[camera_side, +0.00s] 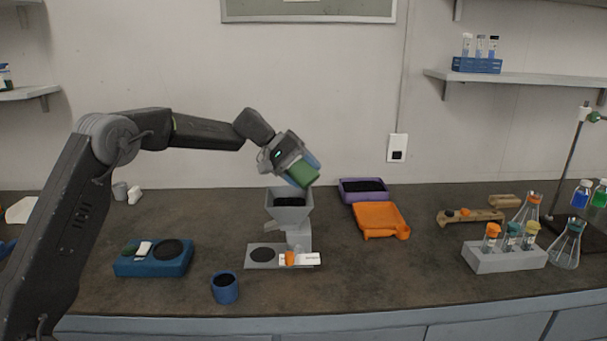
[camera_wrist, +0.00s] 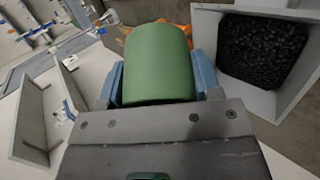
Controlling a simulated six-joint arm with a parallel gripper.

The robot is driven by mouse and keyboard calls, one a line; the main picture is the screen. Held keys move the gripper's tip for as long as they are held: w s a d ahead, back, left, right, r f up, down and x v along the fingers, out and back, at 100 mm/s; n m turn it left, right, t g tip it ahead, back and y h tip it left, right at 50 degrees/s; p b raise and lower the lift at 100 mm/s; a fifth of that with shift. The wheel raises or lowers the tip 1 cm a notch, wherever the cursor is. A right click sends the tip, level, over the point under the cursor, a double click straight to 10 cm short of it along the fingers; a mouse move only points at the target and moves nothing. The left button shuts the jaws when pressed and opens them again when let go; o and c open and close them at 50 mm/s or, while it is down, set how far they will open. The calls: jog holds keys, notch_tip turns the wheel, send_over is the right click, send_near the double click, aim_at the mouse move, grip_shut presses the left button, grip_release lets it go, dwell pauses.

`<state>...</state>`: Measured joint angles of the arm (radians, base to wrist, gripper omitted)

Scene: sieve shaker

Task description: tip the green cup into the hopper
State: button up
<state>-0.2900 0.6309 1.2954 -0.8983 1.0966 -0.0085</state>
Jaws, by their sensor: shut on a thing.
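My gripper (camera_side: 295,164) is shut on the green cup (camera_side: 303,173) and holds it in the air just above the hopper. The cup is tilted; its mouth cannot be seen. In the wrist view the green cup (camera_wrist: 158,62) sits between the blue fingers of my gripper (camera_wrist: 160,85). The grey hopper (camera_side: 290,213) stands on its base and has dark grains inside. In the wrist view the hopper (camera_wrist: 204,40) is to the right of the cup, with black grains filling much of its visible inside.
A blue cup (camera_side: 225,289) with dark contents stands in front, beside a blue scale-like device (camera_side: 152,260). An orange tray (camera_side: 380,221) and a purple tray (camera_side: 363,198) with dark grains lie right of the hopper. A grey tube rack (camera_side: 505,260) and flasks stand farther right.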

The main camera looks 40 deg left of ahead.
jog(key=shift+a+r+n+t+h, duration=0.15)
jog(key=shift+r+n+t+h, duration=0.15)
jog(key=shift+h, duration=0.7)
jog(key=shift+a+r+n+t+h, duration=0.1)
jog(key=shift+r+n+t+h, duration=0.15)
jog(key=shift+h, duration=0.75)
jog(key=shift+s+a+r+n+t+h, duration=0.1)
jog(key=shift+a+r+n+t+h, duration=0.2)
jog(key=shift+h, duration=0.55)
jog(key=shift+w+a+r+n+t+h, duration=0.1)
jog(key=shift+n+t+h, duration=0.25)
jog(key=shift+h, duration=0.55)
jog(key=shift+s+a+r+n+t+h, duration=0.15)
jog(key=shift+t+h, duration=0.25)
jog(key=shift+h, duration=0.45)
jog(key=shift+r, duration=0.1)
jog(key=shift+d+r+g+y, duration=0.15)
jog(key=shift+g+y, duration=0.15)
jog(key=shift+y, duration=0.4)
jog(key=shift+d+m+g+y, duration=0.3)
jog(key=shift+m+g+y, duration=0.25)
jog(key=shift+y, duration=0.65)
